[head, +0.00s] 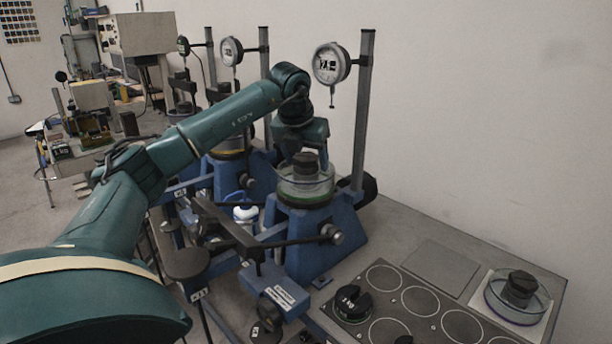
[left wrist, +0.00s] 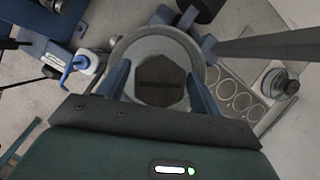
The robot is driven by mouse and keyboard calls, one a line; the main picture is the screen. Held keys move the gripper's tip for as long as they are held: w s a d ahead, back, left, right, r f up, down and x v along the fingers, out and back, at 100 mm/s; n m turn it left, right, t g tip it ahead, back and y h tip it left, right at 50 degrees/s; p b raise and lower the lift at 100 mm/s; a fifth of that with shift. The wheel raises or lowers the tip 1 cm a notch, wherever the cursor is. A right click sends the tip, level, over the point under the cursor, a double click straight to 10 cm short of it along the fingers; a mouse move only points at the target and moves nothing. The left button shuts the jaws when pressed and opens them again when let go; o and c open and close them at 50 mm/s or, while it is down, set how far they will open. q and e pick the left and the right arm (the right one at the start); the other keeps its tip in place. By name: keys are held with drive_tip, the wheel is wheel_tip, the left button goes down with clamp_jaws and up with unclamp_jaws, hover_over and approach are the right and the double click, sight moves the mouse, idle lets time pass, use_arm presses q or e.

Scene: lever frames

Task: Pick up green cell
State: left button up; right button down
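The green cell (head: 304,194) is a clear round dish with a green band at its base and a black knob (head: 306,163) on top. It sits upright on a blue lever frame (head: 312,238). My left gripper (head: 304,154) is directly above it, pointing down. In the left wrist view, the fingers of my left gripper (left wrist: 160,76) stand open on either side of the dark hexagonal knob (left wrist: 160,82), with a small gap showing. The dish's pale rim (left wrist: 160,36) shows around it. My right gripper is in neither view.
A dial gauge (head: 331,64) on a post (head: 362,110) stands just behind the cell. A purple-banded cell (head: 517,296) sits at the right. A dark tray with ringed spots (head: 440,308) holds a black weight (head: 352,302). More lever frames stand behind my arm.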

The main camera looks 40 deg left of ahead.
use_arm(q)
drive_tip(key=c, duration=0.6)
clamp_jaws()
drive_tip(key=shift+r, duration=0.15)
drive_tip(key=shift+w, duration=0.1)
